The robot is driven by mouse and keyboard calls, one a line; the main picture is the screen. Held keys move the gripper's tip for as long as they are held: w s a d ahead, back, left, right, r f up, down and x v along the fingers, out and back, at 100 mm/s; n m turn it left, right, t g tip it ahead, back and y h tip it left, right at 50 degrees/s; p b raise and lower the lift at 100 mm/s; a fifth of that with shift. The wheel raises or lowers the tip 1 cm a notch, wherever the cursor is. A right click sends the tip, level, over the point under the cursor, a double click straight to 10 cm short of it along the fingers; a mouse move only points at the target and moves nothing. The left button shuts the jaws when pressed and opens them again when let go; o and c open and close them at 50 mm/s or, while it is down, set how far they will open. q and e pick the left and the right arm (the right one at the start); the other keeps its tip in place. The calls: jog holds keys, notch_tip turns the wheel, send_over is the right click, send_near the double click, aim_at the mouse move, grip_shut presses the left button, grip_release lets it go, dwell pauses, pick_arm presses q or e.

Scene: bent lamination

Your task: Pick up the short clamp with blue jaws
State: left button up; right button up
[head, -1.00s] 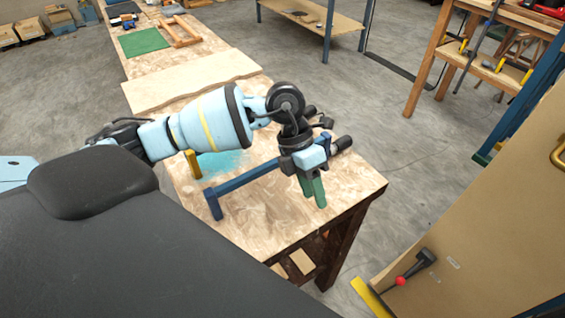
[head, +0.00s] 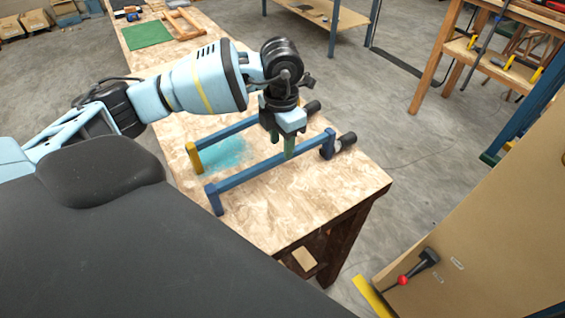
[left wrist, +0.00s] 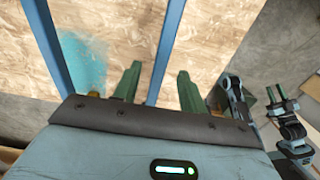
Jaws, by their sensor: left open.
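The short clamp with blue jaws (head: 250,172) lies along the near side of the wooden table, with a blue bar, a blue jaw at each end and a dark handle at the right. My left gripper (head: 283,142) is open, green fingers pointing down, over the right half of this clamp. In the left wrist view the clamp's bar (left wrist: 166,45) runs between the two open fingers (left wrist: 158,88). I cannot tell whether they touch it. My right gripper (left wrist: 275,94) shows small at the right of that view; its opening is unclear.
A second clamp, with a yellow jaw (head: 194,157), lies behind, roughly parallel; my left gripper hides part of it. A teal stain marks the table (head: 290,218) between the clamps. The near part of the tabletop is clear. A brown panel (head: 490,215) stands at the right.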

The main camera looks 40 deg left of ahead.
pick_arm(q)
jog(key=shift+d+f, duration=0.1)
jog(key=shift+f, duration=2.45)
jog(key=c, duration=0.9)
jog(key=shift+w, duration=0.1)
grip_shut()
jog(key=shift+r, duration=0.15)
notch_tip(320, 180, up, 4)
jog(key=shift+f, duration=0.2)
jog(key=s+d, duration=0.3)
jog(key=d, duration=0.4)
jog(key=s+d+r, duration=0.1)
jog(key=s+d, duration=0.3)
jog(key=d, duration=0.3)
jog(key=shift+s+b, duration=0.3)
jog(key=shift+b, duration=0.05)
jog(key=shift+r, duration=0.2)
